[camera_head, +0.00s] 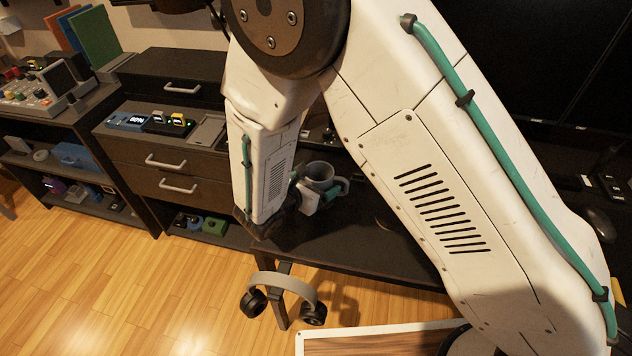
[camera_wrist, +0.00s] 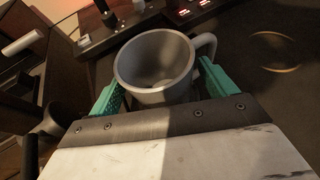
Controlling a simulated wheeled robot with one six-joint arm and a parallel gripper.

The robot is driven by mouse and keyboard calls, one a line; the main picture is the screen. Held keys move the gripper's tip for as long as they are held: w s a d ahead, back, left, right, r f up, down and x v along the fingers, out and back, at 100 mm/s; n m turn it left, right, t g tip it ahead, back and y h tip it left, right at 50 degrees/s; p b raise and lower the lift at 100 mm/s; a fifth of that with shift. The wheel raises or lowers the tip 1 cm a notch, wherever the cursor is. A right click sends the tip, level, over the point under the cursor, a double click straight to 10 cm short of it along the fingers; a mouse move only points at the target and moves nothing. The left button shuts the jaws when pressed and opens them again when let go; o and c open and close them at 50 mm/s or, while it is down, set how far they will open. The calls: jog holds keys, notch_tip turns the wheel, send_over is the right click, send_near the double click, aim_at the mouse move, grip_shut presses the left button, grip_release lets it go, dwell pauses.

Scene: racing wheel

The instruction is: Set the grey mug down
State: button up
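The grey mug (camera_wrist: 155,65) is upright and empty, with its handle to the right in the wrist view. It also shows in the head view (camera_head: 318,172), just beyond the end of my arm. My gripper (camera_wrist: 160,82) has its teal fingers on both sides of the mug, close against its wall. In the head view my gripper (camera_head: 320,190) is partly hidden by my own arm. The mug is over the dark desk (camera_head: 350,240); I cannot tell whether its base touches the top.
A thin ring mark (camera_wrist: 277,52) lies on the bare dark surface right of the mug. Devices with red displays (camera_wrist: 190,10) stand behind it. Headphones (camera_head: 283,292) hang at the desk's front edge. A dark drawer cabinet (camera_head: 165,160) stands to the left.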

jog(key=shift+r, duration=0.2)
jog(key=v, duration=1.2)
jog(key=s+d+r+m+g, duration=0.1)
jog(key=d+r+m+g, duration=0.3)
jog(key=d+r+m, duration=0.55)
jog(key=s+d+r+m+g, duration=0.1)
jog(key=d+r+m+g, duration=0.4)
jog(key=d, duration=0.7)
jog(key=s+d+r+m+y, duration=0.4)
jog(key=s+r+m, duration=0.1)
jog(key=s+m, duration=0.2)
jog(key=s+d+r+m+y, duration=0.4)
jog(key=s+d+m, duration=0.1)
jog(key=s, duration=0.4)
jog(key=shift+s+d+r+m+y, duration=0.2)
jog(key=shift+s+r+m+y, duration=0.15)
jog(key=shift+m, duration=0.5)
